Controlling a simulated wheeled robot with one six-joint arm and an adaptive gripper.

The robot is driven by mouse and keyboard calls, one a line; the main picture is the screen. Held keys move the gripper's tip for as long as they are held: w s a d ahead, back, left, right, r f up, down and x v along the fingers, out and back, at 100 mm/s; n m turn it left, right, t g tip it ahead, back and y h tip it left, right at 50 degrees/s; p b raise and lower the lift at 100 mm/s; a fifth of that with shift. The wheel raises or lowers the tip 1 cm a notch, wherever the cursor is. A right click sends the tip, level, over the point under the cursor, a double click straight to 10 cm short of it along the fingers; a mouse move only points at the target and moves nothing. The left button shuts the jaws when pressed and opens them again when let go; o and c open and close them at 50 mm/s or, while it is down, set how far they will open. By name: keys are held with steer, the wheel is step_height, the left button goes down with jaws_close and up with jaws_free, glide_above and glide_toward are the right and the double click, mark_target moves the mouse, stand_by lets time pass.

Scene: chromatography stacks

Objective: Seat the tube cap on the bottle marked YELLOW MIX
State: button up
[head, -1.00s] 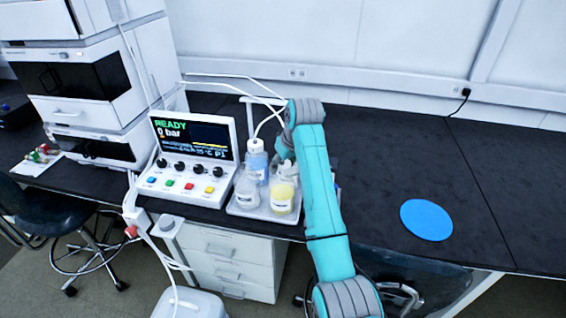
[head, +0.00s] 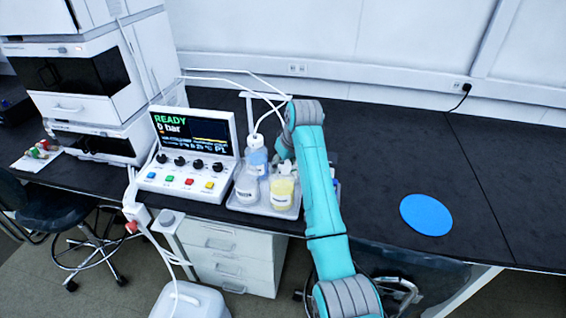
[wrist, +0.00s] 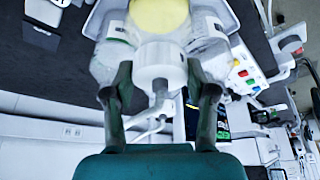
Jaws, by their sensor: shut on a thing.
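The white tube cap (wrist: 157,65) is between the two dark fingers of my gripper (wrist: 158,75) in the wrist view, and the fingers are shut on it. White tubing runs from it. In the head view the tube cap (head: 255,142) shows at the top of a blue bottle (head: 256,161); I cannot tell whether it rests on that bottle or is just above it. The yellow-filled bottle (head: 282,193) stands in front and to the right; its yellow top (wrist: 160,14) shows beyond the cap in the wrist view. Its label is too small to read. My arm hides most of the gripper in the head view.
A clear bottle (head: 246,188) stands left of the yellow one on a pale tray (head: 262,211). A control panel (head: 187,160) is close on the left. White tubes arch behind the bottles. A blue disc (head: 426,214) lies on the otherwise clear bench at right.

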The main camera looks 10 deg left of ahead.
mark_target(283, 164)
steer(key=shift+f, duration=0.35)
steer(key=o, duration=1.3)
steer(key=shift+c, duration=0.2)
steer(key=shift+o, duration=1.4)
steer(key=shift+r, duration=3.5)
